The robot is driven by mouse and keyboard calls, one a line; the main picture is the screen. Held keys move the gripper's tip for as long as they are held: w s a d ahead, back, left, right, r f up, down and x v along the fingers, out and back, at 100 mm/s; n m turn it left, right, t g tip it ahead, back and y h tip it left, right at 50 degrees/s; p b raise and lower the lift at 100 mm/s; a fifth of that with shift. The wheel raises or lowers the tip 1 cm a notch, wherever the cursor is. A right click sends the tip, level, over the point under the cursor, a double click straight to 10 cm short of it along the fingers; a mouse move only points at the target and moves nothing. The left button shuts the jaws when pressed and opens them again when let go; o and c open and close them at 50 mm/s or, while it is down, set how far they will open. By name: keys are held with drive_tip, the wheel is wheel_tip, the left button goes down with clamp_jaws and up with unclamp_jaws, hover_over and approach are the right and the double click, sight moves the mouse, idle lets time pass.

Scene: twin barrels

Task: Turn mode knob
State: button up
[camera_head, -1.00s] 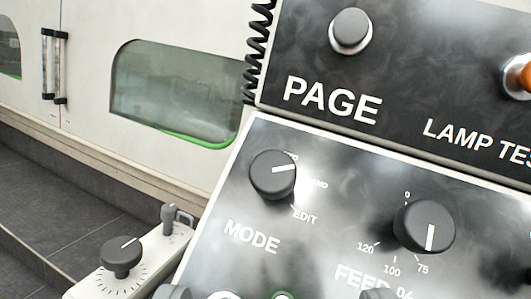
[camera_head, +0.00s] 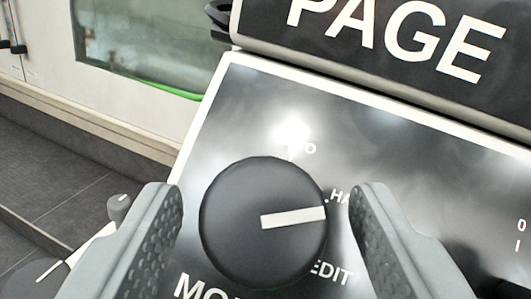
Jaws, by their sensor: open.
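The mode knob (camera_head: 240,235) is a round black dial with a white pointer line. It sits on a dark glossy panel with a pale edge, and its pointer aims right, toward the partly covered label that starts "HA". The "EDIT" label shows below right of it, and a label ending in "O" above. My gripper (camera_head: 268,215) is open, with one grey textured finger on each side of the knob. A gap shows between each finger and the knob. How deep the fingertips reach beside the knob I cannot tell.
The upper panel (camera_head: 400,75) marked "PAGE" stands just above the knob. A smaller side box with a knob (camera_head: 119,207) is at lower left, partly behind my left finger. A cabinet with a window (camera_head: 150,45) is behind. Bare panel lies to the upper right.

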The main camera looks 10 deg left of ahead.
drive_tip(key=shift+x, duration=0.8)
drive_tip(key=shift+c, duration=0.2)
drive_tip(key=c, duration=0.9)
drive_tip(key=shift+c, duration=0.2)
drive_tip(key=shift+m+h, duration=0.6)
drive_tip(key=shift+m, duration=0.2)
drive_tip(key=shift+a+m+t+h, duration=0.1)
drive_tip(key=shift+m+t+h, duration=0.2)
drive_tip(key=shift+m+h, duration=1.1)
drive_tip(key=shift+m+t+h, duration=0.3)
drive_tip(key=shift+m+h, duration=0.5)
drive_tip(key=shift+m, duration=1.1)
drive_tip(key=m+g+h, duration=0.1)
drive_tip(key=m+h, duration=0.2)
drive_tip(key=m, duration=0.1)
drive_tip(key=m+g+h, duration=0.1)
drive_tip(key=m+h, duration=0.2)
drive_tip(key=m, duration=0.1)
drive_tip(key=shift+m+g, duration=0.3)
drive_tip(key=shift+m, duration=0.2)
